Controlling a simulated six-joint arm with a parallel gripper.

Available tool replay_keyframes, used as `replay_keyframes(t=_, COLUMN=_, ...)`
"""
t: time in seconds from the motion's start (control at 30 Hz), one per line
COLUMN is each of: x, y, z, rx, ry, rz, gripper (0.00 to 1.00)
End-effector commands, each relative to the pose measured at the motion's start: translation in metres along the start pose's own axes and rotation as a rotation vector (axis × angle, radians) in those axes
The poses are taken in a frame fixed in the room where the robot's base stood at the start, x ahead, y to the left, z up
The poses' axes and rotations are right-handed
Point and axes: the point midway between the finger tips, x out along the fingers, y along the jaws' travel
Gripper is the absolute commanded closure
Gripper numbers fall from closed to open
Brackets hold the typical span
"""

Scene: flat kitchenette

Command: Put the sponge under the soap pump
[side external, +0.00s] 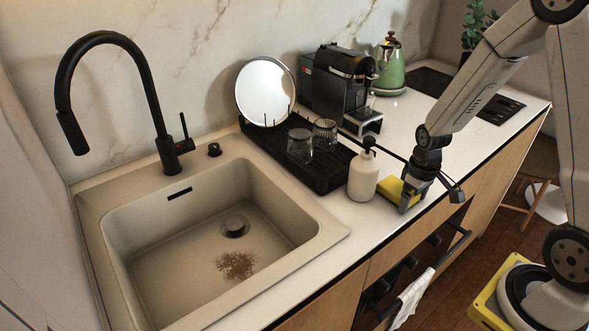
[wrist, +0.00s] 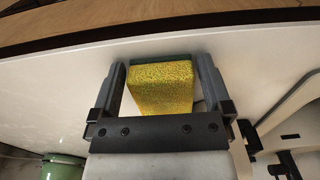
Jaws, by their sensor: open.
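The yellow sponge (side external: 398,189) with a dark green layer lies on the counter, just right of the soap pump (side external: 363,176). The pump is a cream bottle with a black head, upright on the counter. My gripper (side external: 404,197) is low over the sponge and partly hides it. In the wrist view my gripper (wrist: 160,72) is open, with one finger on each side of the sponge (wrist: 161,88). A gap shows by the left finger; the right finger is very close, and contact cannot be told. Pale rounded shapes at that view's right edge are cut off.
A black drying rack (side external: 328,181) with two glasses and a round plate stands behind the pump. The sink (side external: 210,240) is to the left. A coffee machine (side external: 335,85) and green kettle (side external: 389,68) stand farther back. The counter's front edge is close to my gripper.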

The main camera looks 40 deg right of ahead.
Motion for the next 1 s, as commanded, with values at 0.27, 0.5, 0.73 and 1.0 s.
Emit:
replay_keyframes(t=0.27, x=0.0001, y=0.0001, z=-0.0003, rx=0.0, ry=0.001, rz=0.0, gripper=0.0)
replay_keyframes(t=0.5, x=0.0, y=0.0001, z=-0.0002, rx=0.0, ry=0.001, rz=0.0, gripper=0.06)
replay_keyframes(t=0.73, x=-0.0001, y=0.0001, z=-0.0003, rx=0.0, ry=0.001, rz=0.0, gripper=0.67)
replay_keyframes(t=1.0, x=-0.0009, y=0.0002, z=-0.0003, rx=0.0, ry=0.001, rz=0.0, gripper=0.76)
